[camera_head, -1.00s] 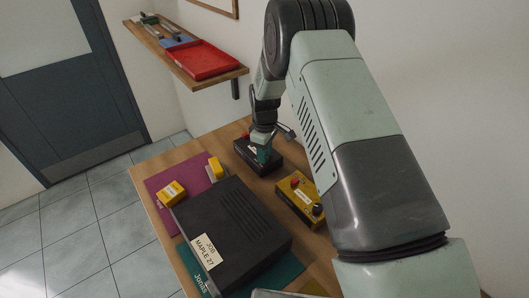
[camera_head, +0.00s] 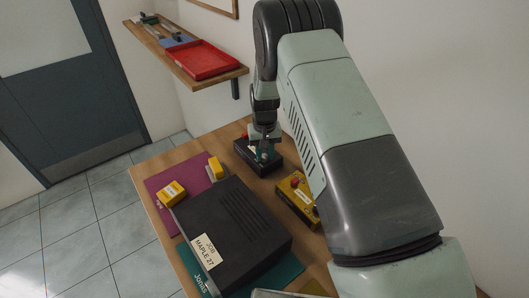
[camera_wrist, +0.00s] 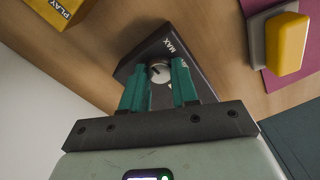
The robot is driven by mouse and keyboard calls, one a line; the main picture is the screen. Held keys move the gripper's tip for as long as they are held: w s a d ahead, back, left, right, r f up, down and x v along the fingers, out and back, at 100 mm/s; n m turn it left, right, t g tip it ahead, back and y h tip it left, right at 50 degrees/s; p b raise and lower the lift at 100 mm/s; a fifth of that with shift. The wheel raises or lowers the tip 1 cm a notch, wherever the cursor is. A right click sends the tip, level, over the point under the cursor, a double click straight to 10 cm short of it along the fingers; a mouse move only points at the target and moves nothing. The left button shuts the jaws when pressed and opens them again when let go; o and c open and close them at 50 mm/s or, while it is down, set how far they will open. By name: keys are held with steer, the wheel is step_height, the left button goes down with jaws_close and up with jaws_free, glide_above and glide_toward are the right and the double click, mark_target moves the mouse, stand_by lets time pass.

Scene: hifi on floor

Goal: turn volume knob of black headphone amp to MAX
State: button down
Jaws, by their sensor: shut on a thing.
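The black headphone amp (camera_head: 247,158) sits on the wooden table under my gripper (camera_head: 264,152). In the wrist view the amp (camera_wrist: 143,52) shows a white MAX label near the far edge of its face. The silver volume knob (camera_wrist: 159,72) stands between my gripper's green fingers (camera_wrist: 159,78). The fingers are shut on the knob, one at each side. A dark mark shows on the knob, but its exact heading is hard to tell. Lettering nearer my gripper is partly hidden by the fingers.
A yellow box (camera_head: 298,202) with a red knob stands right of the amp; my arm partly covers it. A large black device (camera_head: 232,230) labelled MAPLE 27 lies in front. Yellow blocks (camera_head: 171,193) rest on a purple mat. A shelf with a red tray (camera_head: 203,60) hangs behind.

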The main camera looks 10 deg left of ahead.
mark_target(265, 156)
steer(key=m, duration=0.6)
steer(key=shift+m, duration=0.4)
stand_by(0.3)
steer(key=c, duration=0.8)
jaws_free()
steer(key=shift+c, duration=0.2)
step_height(265, 156, up, 11)
